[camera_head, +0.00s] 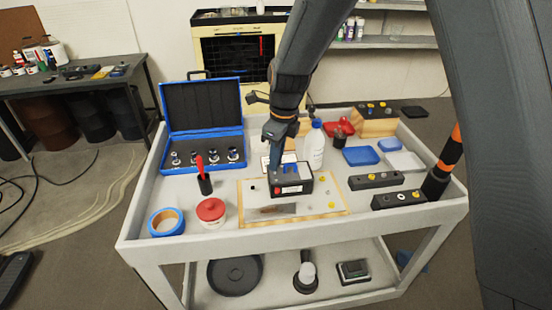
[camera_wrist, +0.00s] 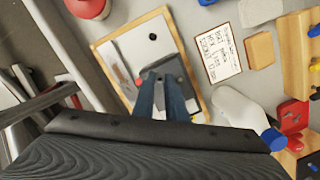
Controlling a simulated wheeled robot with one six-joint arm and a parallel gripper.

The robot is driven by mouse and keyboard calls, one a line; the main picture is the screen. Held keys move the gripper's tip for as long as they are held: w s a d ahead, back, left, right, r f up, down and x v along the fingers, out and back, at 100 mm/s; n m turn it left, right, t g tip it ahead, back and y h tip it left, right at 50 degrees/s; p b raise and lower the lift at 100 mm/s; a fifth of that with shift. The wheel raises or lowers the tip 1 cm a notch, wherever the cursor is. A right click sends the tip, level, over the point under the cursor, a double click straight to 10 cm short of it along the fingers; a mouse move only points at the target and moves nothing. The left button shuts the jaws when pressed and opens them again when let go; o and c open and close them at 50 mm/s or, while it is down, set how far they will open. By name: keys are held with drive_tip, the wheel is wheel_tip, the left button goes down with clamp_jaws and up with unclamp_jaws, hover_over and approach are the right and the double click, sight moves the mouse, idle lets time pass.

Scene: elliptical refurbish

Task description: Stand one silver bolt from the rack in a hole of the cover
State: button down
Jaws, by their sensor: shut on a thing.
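My gripper (camera_head: 272,170) points down with its fingers close together over the mat in the middle of the cart. In the wrist view its fingertips (camera_wrist: 160,77) meet on a small thing, seemingly a silver bolt, mostly hidden between them. A dark box-like part (camera_head: 293,181), which seems to be the cover, lies right under and beside the fingertips. I cannot tell whether the held thing touches it or is in a hole. Two black racks (camera_head: 375,181) (camera_head: 398,199) with small bolts stand to the right; bolt colours are hard to tell.
An open blue case (camera_head: 204,165) is at back left. A white bottle (camera_head: 314,147) stands close behind the gripper. The mat's (camera_head: 335,209) right part is mostly clear.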

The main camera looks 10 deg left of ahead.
drive_tip(key=shift+f, duration=0.6)
idle(0.9)
drive_tip(key=c, duration=1.7)
unclamp_jaws()
drive_tip(key=shift+s+d+r+b, duration=0.15)
drive_tip(key=shift+r+b, duration=0.1)
drive_tip(key=shift+r, duration=1.05)
drive_tip(key=shift+w+d+r+b, duration=0.15)
drive_tip(key=shift+r+b, duration=0.1)
drive_tip(key=shift+r, duration=1)
drive_tip(key=shift+s+d+r+b, duration=0.15)
drive_tip(key=shift+r+b, duration=0.1)
drive_tip(key=shift+r, duration=1.05)
drive_tip(key=s+d+f+n, duration=0.1)
drive_tip(key=s+d+n, duration=0.5)
drive_tip(key=d+n, duration=0.1)
drive_tip(key=s+d+f+n+h, duration=0.1)
drive_tip(key=s+d+n, duration=0.5)
drive_tip(key=d, duration=0.4)
drive_tip(key=s+d+f+n, duration=0.1)
drive_tip(key=s+d+n, duration=0.5)
drive_tip(key=d+n, duration=0.2)
drive_tip(key=shift+d+f+n+t, duration=0.15)
drive_tip(key=shift+d+n+t, duration=0.2)
drive_tip(key=shift+n+t, duration=0.05)
